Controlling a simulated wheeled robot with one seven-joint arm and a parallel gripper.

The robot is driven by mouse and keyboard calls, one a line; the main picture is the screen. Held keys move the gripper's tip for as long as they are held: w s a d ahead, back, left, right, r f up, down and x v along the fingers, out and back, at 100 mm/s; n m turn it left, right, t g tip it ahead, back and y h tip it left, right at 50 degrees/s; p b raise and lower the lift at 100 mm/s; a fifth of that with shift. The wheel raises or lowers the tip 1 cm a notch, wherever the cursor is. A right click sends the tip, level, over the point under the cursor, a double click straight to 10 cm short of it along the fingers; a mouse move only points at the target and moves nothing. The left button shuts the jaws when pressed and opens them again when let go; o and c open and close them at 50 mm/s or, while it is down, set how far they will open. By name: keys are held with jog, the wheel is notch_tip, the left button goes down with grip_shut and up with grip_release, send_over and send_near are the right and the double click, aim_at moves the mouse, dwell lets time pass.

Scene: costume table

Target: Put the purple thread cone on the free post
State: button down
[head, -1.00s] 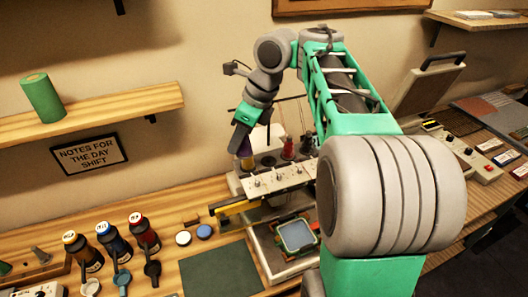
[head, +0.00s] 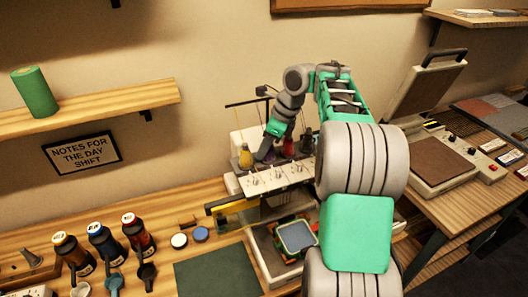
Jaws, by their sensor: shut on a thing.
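My gripper (head: 265,152) is over the thread stand at the back of the embroidery machine (head: 275,180), shut on the purple thread cone. The cone is mostly hidden behind the gripper and the machine's head, so I cannot tell whether it touches a post. A yellow thread cone (head: 246,157) stands just left of my gripper. A red cone (head: 288,148) stands just right of it, with another dark cone (head: 306,142) further right. The free post cannot be made out; the gripper covers the space between the yellow and red cones.
A thin thread rail (head: 248,103) rises behind the cones, close to my wrist. Several capped bottles (head: 104,242) stand on the bench at the left. A green mat (head: 215,272) lies bare in front. A heat press (head: 440,150) is at the right.

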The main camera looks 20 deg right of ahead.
jog(key=shift+r, duration=0.15)
jog(key=c, duration=1)
grip_release()
